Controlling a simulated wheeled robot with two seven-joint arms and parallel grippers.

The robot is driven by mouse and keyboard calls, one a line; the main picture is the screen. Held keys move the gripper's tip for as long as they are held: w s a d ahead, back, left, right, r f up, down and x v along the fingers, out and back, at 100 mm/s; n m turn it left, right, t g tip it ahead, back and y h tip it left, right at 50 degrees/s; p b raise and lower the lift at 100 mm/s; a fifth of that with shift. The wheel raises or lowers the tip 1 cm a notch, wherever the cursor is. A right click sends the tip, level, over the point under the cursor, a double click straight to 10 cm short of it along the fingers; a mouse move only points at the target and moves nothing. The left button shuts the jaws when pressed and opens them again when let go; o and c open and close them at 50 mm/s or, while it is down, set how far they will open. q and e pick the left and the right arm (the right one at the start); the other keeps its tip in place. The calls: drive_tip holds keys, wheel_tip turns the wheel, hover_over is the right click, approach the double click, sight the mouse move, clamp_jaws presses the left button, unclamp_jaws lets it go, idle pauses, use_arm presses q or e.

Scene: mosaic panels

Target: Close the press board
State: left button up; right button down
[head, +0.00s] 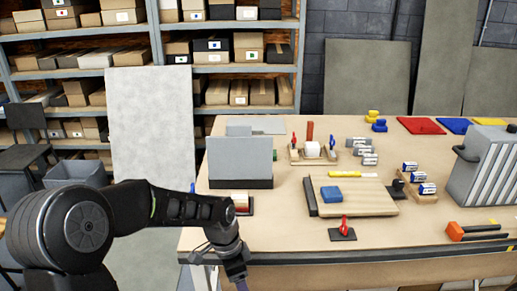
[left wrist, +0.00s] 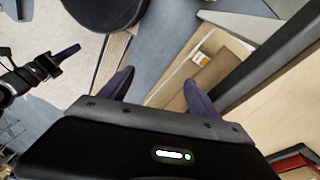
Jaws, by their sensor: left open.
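A grey panel (head: 240,157) stands upright on the left part of the table, with a dark strip along its foot. A wooden board (head: 372,203) lies flat near the middle, with a black bar at its left end and a blue block (head: 327,194) on top. I cannot tell for sure which of these is the press board. My left gripper (head: 238,280) hangs at the table's front left edge, apart from both. In the left wrist view the left gripper (left wrist: 158,92) is open, with nothing between its fingers. A dark arm end with a bluish tip (left wrist: 45,68) looks like my right gripper.
A red-handled clamp (head: 344,230) stands in front of the wooden board. A small block on a dark base (head: 241,202) sits before the grey panel. A grey ribbed case (head: 482,170) is at the right. Bare tabletop (head: 285,220) lies between panel and board.

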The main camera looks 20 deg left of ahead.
use_arm(q)
drive_tip(key=s+d+f+n+h, duration=0.1)
drive_tip(key=s+d+f+n, duration=0.3)
drive_tip(key=f, duration=0.5)
drive_tip(key=s+d+f+n+h, duration=0.1)
drive_tip(key=s+d+f+n, duration=0.1)
drive_tip(key=s+d+f, duration=0.35)
drive_tip(key=s+d+f+n, duration=0.4)
drive_tip(key=s+f+n, duration=0.2)
drive_tip(key=s+f, duration=0.4)
drive_tip(key=shift+d+f, duration=0.15)
drive_tip(key=shift+d, duration=0.2)
drive_tip(key=shift+s, duration=0.1)
drive_tip(key=shift+c, duration=0.2)
